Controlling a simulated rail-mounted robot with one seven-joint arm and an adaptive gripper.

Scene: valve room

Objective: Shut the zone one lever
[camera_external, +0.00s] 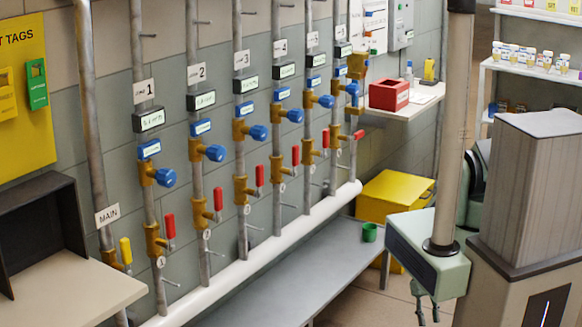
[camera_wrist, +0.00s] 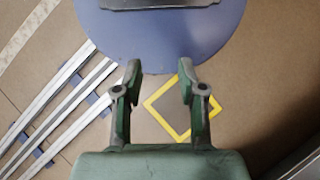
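The zone one pipe (camera_external: 146,190) stands on the wall at the left, under a white tag with a 1. Its lever (camera_external: 170,226) has a red grip and stands upright, roughly along the pipe, on a brass valve (camera_external: 156,242). A small round 1 tag hangs just below. A blue round knob (camera_external: 166,178) sits higher on the same pipe. My gripper (camera_wrist: 159,68) points down over the floor in the wrist view, fingers apart with nothing between them. The lever is not in the wrist view.
The main pipe with a yellow lever (camera_external: 126,250) is left of zone one. Several similar pipes with red levers run to the right. A white horizontal pipe (camera_external: 270,246) and a grey bench (camera_external: 290,278) lie below. A blue disc (camera_wrist: 170,35) and metal rails (camera_wrist: 60,105) show under my wrist.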

